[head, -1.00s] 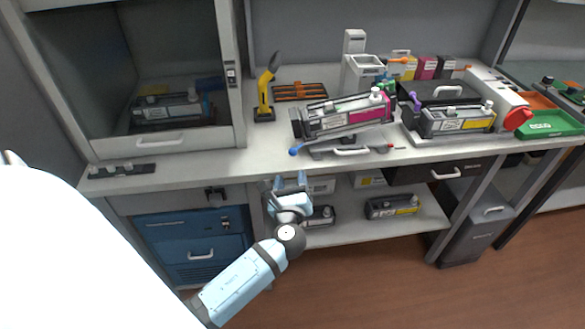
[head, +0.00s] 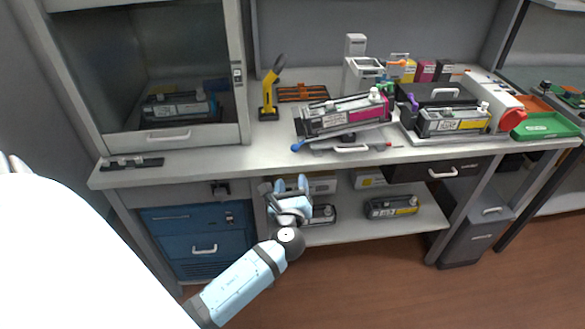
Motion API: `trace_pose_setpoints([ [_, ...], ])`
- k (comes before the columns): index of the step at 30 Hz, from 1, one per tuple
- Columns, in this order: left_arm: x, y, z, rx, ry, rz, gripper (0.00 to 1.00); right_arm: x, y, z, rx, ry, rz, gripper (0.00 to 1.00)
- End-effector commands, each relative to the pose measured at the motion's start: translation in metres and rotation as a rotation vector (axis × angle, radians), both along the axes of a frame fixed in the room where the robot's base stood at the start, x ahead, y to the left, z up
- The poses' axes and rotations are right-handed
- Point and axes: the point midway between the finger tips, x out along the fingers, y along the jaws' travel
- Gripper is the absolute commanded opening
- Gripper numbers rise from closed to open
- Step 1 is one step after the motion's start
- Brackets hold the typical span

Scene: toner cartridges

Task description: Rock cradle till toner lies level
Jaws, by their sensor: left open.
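The toner cartridge with a magenta label (head: 345,116) lies in the rocking cradle on the bench, its right end a little higher than its left. The cradle (head: 350,149) shows as a grey base with a white handle at the front and a blue-tipped lever (head: 298,146) at its left. The toner level inside cannot be seen. My left gripper (head: 291,183) is open and empty, in front of the bench edge, below and left of the cradle and apart from it. My right gripper is not in view.
A cartridge with a yellow label (head: 453,120) sits at the right on the bench (head: 225,157). A green tray (head: 546,126) is farther right. A yellow tool (head: 269,95) stands behind left. More cartridges lie on the shelf (head: 350,228) below.

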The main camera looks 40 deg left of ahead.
Motion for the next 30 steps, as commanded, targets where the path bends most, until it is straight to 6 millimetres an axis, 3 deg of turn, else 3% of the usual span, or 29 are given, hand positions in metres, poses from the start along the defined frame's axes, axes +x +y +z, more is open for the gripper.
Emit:
trace_pose_setpoints([
  [8, -0.001, 0.002, 0.001, 0.008, 0.004, -0.006, 0.52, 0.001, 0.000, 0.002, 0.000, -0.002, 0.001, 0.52],
  [18, -0.016, 0.038, 0.011, 0.248, 0.165, -0.260, 0.52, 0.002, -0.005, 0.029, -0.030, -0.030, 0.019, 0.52],
  [24, -0.023, 0.048, 0.011, 0.336, 0.236, -0.369, 0.52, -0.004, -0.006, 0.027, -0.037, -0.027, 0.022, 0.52],
  [30, -0.008, 0.053, 0.010, 0.345, 0.243, -0.380, 0.52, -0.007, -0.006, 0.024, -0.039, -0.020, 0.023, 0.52],
])
